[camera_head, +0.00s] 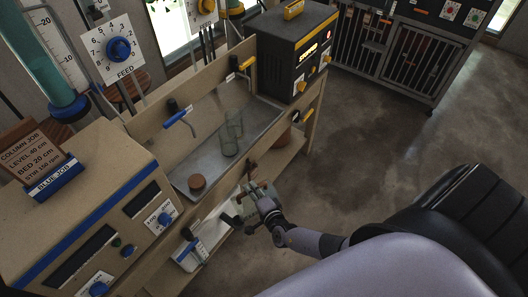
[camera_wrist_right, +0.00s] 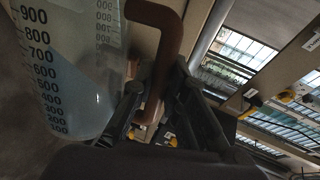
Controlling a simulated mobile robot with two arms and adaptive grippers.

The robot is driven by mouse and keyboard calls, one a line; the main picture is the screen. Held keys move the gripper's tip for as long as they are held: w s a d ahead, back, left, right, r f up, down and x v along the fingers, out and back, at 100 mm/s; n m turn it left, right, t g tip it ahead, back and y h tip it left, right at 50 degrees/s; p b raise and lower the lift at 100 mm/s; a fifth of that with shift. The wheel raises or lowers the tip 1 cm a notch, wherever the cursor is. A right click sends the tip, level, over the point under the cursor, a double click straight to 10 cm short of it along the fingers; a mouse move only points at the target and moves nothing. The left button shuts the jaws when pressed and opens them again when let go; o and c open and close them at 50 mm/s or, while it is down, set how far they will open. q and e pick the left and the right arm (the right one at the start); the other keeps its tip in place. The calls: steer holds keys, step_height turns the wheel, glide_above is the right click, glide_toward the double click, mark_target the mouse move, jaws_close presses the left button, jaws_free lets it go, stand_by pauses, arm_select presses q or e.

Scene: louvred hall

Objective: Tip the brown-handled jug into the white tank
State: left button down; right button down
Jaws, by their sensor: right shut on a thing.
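In the right wrist view a clear jug (camera_wrist_right: 75,70) with a printed scale fills the left side, and its brown handle (camera_wrist_right: 165,45) passes down between the fingers. My right gripper (camera_wrist_right: 155,120) is shut on this handle. In the head view my right gripper (camera_head: 251,203) is beside the front of the bench; the jug is too small and covered there to make out well. A white tank (camera_head: 191,255) with blue marks sits low at the bench front, left of and below this gripper. I cannot tell what is in the jug. My left gripper is not in view.
A metal tray (camera_head: 258,122) on the bench holds clear glass vessels (camera_head: 229,141) and a small brown pot (camera_head: 197,183). A beige panel (camera_head: 95,205) with blue knobs stands at left, a black-and-yellow box (camera_head: 294,50) at the back.

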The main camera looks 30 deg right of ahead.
mark_target(263, 190)
steer(key=d+f+b, duration=0.1)
steer(key=b, duration=0.1)
steer(key=d+f+m+b, duration=0.1)
steer(key=b, duration=0.1)
steer(key=d+f+m+y+b, duration=0.1)
steer(key=d+b, duration=0.1)
steer(key=shift+d+r+m, duration=0.15)
steer(key=shift+d+m, duration=0.1)
steer(key=shift+m, duration=0.05)
steer(key=shift+r, duration=0.15)
